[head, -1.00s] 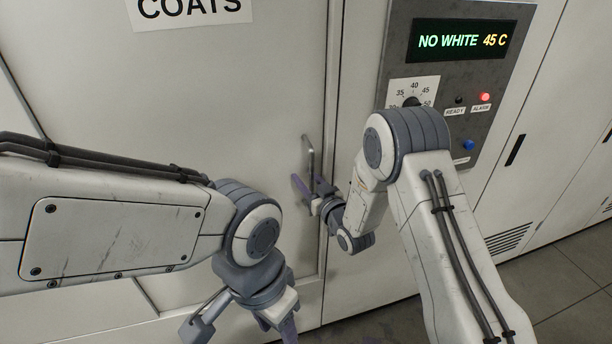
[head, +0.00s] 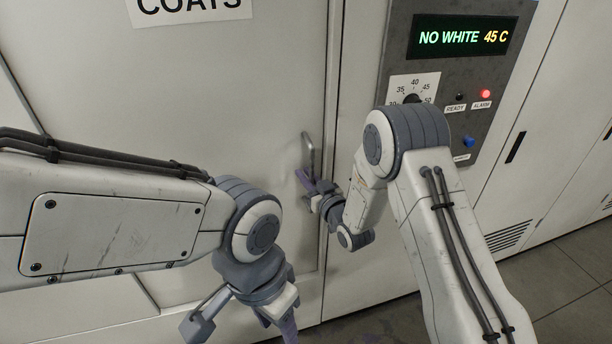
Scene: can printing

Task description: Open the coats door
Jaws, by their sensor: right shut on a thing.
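The coats door (head: 265,75) is a large pale panel with a "COATS" sign (head: 188,8) near its top. It looks shut, flush with its frame. Its grey bar handle (head: 308,150) stands upright near the door's right edge. My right gripper (head: 309,182) is shut on the handle's lower part. The fingers partly hide the handle there. My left gripper (head: 288,328) hangs low in front of the door, pointing down and cut off by the bottom edge of the view. Whether its fingers are apart cannot be told.
Right of the door is a dark control panel (head: 470,75) with a display reading "NO WHITE 45 C", a dial (head: 412,95), a lit red alarm lamp (head: 485,94) and a blue button (head: 468,142). More pale cabinets continue right. Dark floor (head: 560,285) shows at lower right.

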